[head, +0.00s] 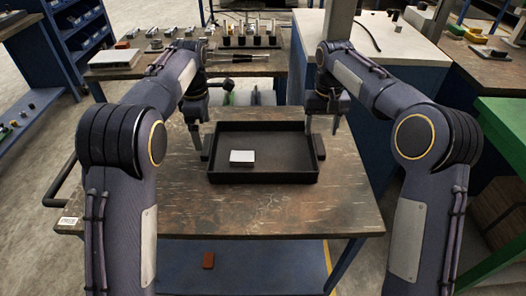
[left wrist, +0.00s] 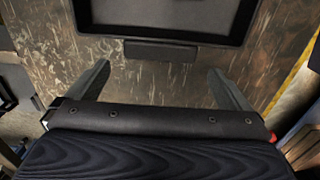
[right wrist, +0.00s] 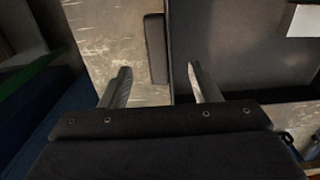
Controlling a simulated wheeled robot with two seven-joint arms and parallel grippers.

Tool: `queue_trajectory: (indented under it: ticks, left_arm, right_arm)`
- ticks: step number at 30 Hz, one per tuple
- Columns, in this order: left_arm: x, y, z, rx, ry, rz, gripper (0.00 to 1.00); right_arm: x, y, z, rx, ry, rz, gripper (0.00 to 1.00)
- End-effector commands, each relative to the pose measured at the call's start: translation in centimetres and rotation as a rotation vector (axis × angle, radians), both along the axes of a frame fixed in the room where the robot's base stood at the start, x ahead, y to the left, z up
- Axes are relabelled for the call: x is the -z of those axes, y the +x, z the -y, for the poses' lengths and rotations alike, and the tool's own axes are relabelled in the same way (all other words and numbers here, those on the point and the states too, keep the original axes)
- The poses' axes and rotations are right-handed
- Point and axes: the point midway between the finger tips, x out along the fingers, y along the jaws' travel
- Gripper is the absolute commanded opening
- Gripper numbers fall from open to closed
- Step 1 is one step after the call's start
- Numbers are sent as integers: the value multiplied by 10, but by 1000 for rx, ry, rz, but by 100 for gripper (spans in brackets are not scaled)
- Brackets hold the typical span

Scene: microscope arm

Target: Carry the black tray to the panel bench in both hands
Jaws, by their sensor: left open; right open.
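The black tray (head: 262,178) lies flat on a worn cart-like table, with a small pale block (head: 242,156) inside it. It has a dark handle on its left side (head: 205,147) and another on its right (head: 318,147). My left gripper (head: 197,138) is open and empty by the left handle; in the left wrist view that handle (left wrist: 160,51) lies ahead of the parted fingers (left wrist: 165,85). My right gripper (head: 321,122) is open above the right handle; in the right wrist view the handle (right wrist: 156,48) lies between the finger lines, ahead of the tips. Which bench is the panel bench, I cannot tell.
The table (head: 330,205) has bare room before the tray. Behind stands a bench with several cylinders (head: 250,38) and a screwdriver-like tool (head: 237,56). A white-topped cabinet (head: 390,45) is at back right, a green bench (head: 505,125) at far right, blue shelving (head: 75,30) at left.

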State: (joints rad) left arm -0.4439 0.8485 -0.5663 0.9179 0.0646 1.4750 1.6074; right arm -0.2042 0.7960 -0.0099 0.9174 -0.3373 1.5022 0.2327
Motion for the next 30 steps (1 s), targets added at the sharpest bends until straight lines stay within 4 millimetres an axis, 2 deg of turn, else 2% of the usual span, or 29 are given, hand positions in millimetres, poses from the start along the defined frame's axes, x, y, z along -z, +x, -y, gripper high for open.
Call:
queue_trajectory:
  ticks: [9, 15, 26, 30]
  left_arm:
    - [48, -1, -1, 0, 0, -4, 100]
    - [67, -1, -1, 0, 0, -3, 100]
    - [71, 0, 0, 0, -1, -1, 100]
    - [71, 0, 0, 0, 0, -1, 82]
  right_arm:
    - [49, -1, 0, 0, 0, -5, 56]
    - [67, -1, 0, 1, 0, -3, 56]
    - [71, 0, 0, 0, 1, -1, 56]
    - [71, 0, 0, 0, 0, -1, 38]
